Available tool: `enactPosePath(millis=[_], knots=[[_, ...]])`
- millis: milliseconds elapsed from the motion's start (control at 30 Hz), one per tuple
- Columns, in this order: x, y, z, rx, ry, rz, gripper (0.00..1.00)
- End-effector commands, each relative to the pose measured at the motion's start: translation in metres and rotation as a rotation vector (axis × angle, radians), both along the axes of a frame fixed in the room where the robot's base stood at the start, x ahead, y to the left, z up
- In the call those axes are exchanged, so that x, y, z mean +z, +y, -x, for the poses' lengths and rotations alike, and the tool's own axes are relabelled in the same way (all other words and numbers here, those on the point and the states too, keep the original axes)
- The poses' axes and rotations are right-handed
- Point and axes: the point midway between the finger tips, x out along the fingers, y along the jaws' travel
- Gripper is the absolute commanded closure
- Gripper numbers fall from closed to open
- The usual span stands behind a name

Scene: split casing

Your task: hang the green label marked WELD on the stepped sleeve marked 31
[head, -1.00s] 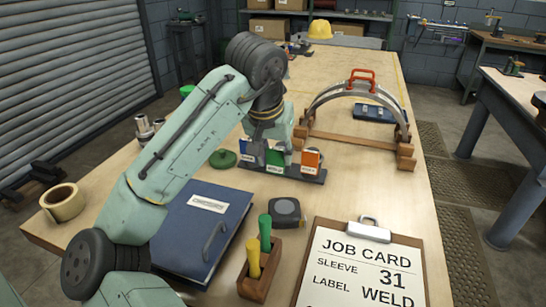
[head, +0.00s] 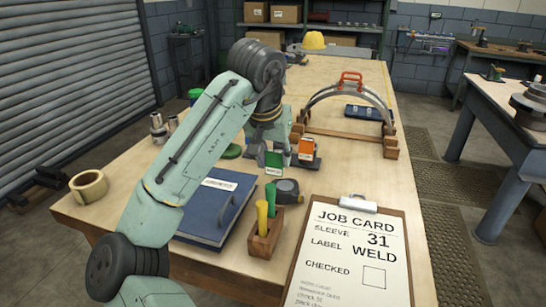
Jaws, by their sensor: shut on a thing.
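My gripper (head: 271,148) is shut on the green label (head: 275,160), which has a white strip along its lower edge. The label hangs upright below the gripper, in front of the label stand (head: 312,164); its text is too small to read. Metal sleeves (head: 158,129) stand at the left side of the table, beyond the blue binder. Their numbers cannot be read from here, so I cannot tell which is 31. The job card (head: 350,240) reads sleeve 31, label WELD.
An orange label (head: 306,148) is on the stand. A blue binder (head: 215,205), tape measure (head: 287,190), tool holder (head: 264,240) and tape roll (head: 88,185) lie on the near table. A metal arch (head: 349,92) on wooden blocks stands at right.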

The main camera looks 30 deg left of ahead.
Motion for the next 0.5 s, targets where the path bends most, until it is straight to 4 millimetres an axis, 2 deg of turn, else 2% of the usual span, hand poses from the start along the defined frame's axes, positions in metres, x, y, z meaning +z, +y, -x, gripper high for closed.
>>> enactPosePath(millis=[500], knots=[[0.025,0.0,0.0,0.001,-0.002,-0.002,1.0]])
